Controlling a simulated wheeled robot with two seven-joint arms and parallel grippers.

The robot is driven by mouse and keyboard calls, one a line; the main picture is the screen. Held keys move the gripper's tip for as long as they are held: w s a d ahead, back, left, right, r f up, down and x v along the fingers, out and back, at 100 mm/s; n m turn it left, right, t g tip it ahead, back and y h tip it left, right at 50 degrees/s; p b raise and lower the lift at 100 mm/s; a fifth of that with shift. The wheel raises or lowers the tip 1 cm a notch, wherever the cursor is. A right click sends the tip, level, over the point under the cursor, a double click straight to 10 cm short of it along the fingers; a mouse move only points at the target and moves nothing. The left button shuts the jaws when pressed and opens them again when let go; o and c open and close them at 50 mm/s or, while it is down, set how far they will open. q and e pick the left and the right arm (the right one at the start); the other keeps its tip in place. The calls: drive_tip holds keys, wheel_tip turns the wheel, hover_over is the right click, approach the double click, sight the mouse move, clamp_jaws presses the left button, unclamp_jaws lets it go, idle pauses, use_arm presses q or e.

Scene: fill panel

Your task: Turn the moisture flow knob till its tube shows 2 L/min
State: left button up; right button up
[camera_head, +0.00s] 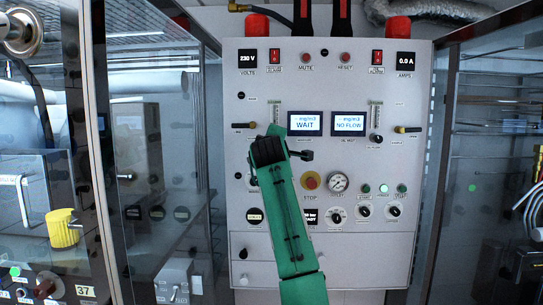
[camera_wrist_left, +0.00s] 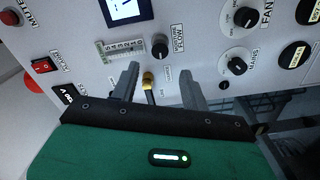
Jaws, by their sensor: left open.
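In the left wrist view, a black round knob (camera_wrist_left: 160,46) sits beside a label that ends in FLOW; its first word is hard to read but looks like MOISTURE. A clear scaled tube (camera_wrist_left: 120,50) is beside it; its reading is too small to tell. My right gripper is not in view.
A red stop button (camera_head: 310,180), a gauge (camera_head: 338,182) and lower knobs (camera_head: 394,211) are close by. Glass cabinets stand on both sides.

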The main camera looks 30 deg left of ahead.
use_arm(q)
drive_tip(key=b+v, duration=0.2)
drive_tip(key=v, duration=0.4)
drive_tip(key=shift+s+d, duration=0.15)
drive_tip(key=shift+s, duration=0.05)
